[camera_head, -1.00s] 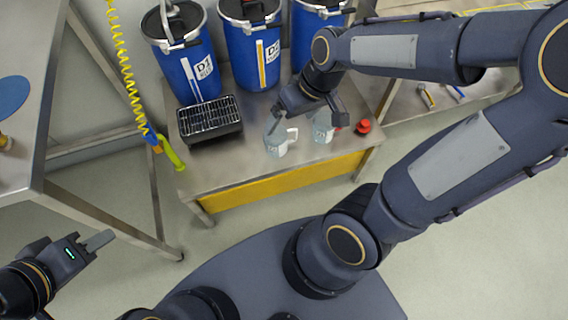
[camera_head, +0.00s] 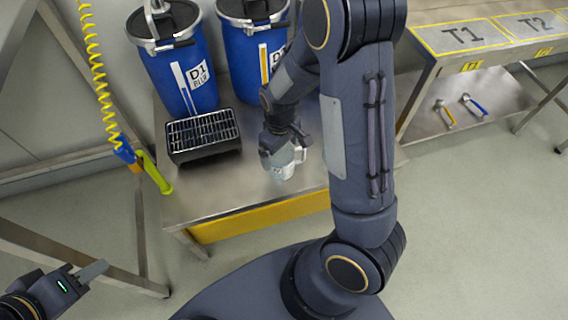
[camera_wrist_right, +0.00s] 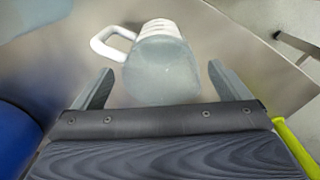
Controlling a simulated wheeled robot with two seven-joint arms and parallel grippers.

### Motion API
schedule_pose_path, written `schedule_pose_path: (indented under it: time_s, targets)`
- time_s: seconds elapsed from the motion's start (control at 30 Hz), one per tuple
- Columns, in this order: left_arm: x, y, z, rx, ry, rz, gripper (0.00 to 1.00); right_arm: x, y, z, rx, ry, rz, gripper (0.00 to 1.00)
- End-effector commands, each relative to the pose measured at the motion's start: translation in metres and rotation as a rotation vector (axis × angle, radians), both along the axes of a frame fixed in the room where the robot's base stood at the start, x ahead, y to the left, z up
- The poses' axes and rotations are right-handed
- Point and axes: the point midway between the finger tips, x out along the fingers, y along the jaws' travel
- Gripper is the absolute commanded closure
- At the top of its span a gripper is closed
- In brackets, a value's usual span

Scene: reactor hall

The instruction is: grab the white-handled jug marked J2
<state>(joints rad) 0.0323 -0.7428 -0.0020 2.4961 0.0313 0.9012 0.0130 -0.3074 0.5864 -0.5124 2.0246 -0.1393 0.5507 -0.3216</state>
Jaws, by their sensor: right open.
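A pale grey jug (camera_head: 284,172) with a white handle stands on the steel table below my right gripper (camera_head: 283,150). In the right wrist view the jug (camera_wrist_right: 160,70) shows between the two fingers of my right gripper (camera_wrist_right: 160,84), its white handle toward the upper left. That gripper is open, with a gap visible on both sides of the jug. No marking is readable on it, so I cannot tell whether it is J2. My left gripper (camera_head: 92,272) is at the lower left, far from the table; its finger opening is unclear.
The steel table (camera_head: 235,193) has a yellow front edge. A black grated box (camera_head: 203,135) stands left of the jug, with blue drums (camera_head: 175,65) behind. A yellow coiled hose (camera_head: 94,62) hangs at left. A bench marked T1 and T2 (camera_head: 500,35) is at right.

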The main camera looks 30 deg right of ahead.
Motion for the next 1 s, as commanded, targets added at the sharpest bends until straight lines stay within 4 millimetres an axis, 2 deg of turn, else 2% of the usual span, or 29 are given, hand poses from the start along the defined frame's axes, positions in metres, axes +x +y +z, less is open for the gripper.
schedule_pose_path:
  time_s: [0.03,0.1,0.33,0.7,1.0]
  targets:
    - [0.0,0.0,-0.0071,0.0,0.0,0.0,0.64,-0.0013,0.0,-0.0123,-0.001,0.005,0.0,0.04]
    - [0.0,0.0,-0.0088,0.0,0.0,0.0,0.64,-0.0009,0.0001,-0.0176,-0.001,0.002,0.001,0.04]
    - [-0.0001,0.0,-0.0074,0.0,0.0,0.0,0.64,-0.0006,0.0004,-0.0171,0.0,0.0,0.0,0.04]
    - [-0.0001,0.0,-0.0075,0.0,0.0,0.0,0.64,-0.0007,0.0004,-0.017,0.001,0.001,0.0,0.52]
    - [0.0,-0.0001,-0.0057,0.0,0.0,0.0,0.64,-0.0005,0.0003,-0.0141,0.0,0.0,0.0,0.53]
